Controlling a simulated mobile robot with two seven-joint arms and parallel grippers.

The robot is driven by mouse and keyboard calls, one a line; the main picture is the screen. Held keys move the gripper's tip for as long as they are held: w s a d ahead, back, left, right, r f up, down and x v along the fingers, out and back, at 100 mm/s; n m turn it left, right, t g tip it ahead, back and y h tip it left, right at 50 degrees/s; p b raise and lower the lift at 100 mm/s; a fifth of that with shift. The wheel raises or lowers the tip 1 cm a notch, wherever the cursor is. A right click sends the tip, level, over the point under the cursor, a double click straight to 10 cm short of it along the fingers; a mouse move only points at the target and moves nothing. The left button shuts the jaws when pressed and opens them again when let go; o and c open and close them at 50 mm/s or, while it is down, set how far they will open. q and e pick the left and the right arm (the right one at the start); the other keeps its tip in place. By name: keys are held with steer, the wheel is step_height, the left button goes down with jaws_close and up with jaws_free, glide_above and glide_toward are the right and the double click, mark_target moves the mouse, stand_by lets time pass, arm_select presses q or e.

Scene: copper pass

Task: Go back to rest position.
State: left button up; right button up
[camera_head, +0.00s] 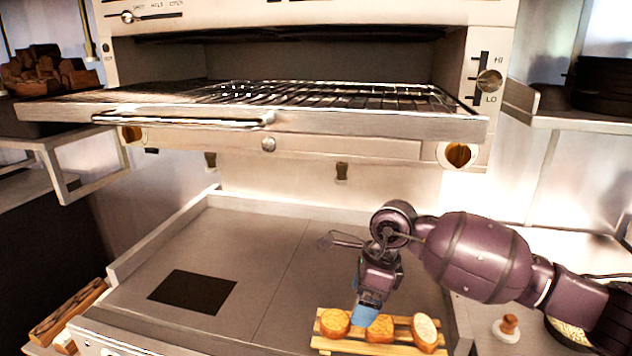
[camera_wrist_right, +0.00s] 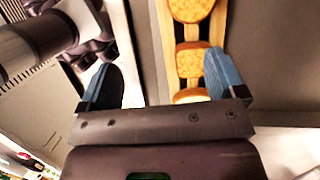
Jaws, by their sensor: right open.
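My right gripper (camera_head: 367,312) is above the wooden slatted rack at the front of the counter. It is open and empty, and its blue fingertips also show in the right wrist view (camera_wrist_right: 165,85). My left gripper does not show.
A grill oven with its rack (camera_head: 300,97) pulled out hangs over the steel counter (camera_head: 250,240). A dark square (camera_head: 193,291) lies flat on the counter's left. A wooden-handled press (camera_head: 507,328) and a pan (camera_head: 568,334) stand at right. The counter's middle is clear.

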steer(key=s+a+r+m+t+y, duration=0.1)
steer(key=s+a+r+m+y, duration=0.25)
steer(key=a+y, duration=0.3)
steer(key=s+a+r+m+t+y, duration=0.1)
steer(key=s+a+r+m+y, duration=0.15)
steer(key=s+a+y, duration=0.45)
steer(key=w+d+m+t+h, duration=0.2)
steer(key=d+m+t+h, duration=0.3)
steer(key=d+m+t, duration=0.65)
steer(key=w+d+m+t+h, duration=0.35)
steer(key=m+t, duration=0.35)
steer(key=m, duration=1)
steer(key=s+d+f+m+g+h, duration=0.3)
steer(key=s+d+f+m+h, duration=0.1)
steer(key=d+f+m+h, duration=0.4)
steer(key=s+d+f+m+g, duration=0.2)
steer(key=s+f+m+g, duration=0.15)
steer(key=s, duration=0.45)
steer(key=s+d+f+m+g+h, duration=0.1)
steer(key=s+d+f+m+g, duration=0.2)
steer(key=s+f+g, duration=0.3)
steer(key=s+d+f+m+g, duration=0.2)
steer(key=s+f+m+g, duration=0.15)
steer(key=s, duration=0.55)
steer(key=w+f+n+t, duration=0.1)
steer(key=w+f+t, duration=0.6)
steer(key=f, duration=0.2)
steer(key=shift+w+f+n+t+y, duration=0.3)
steer(key=shift+w+f+n+t, duration=0.05)
steer(key=shift+w, duration=0.05)
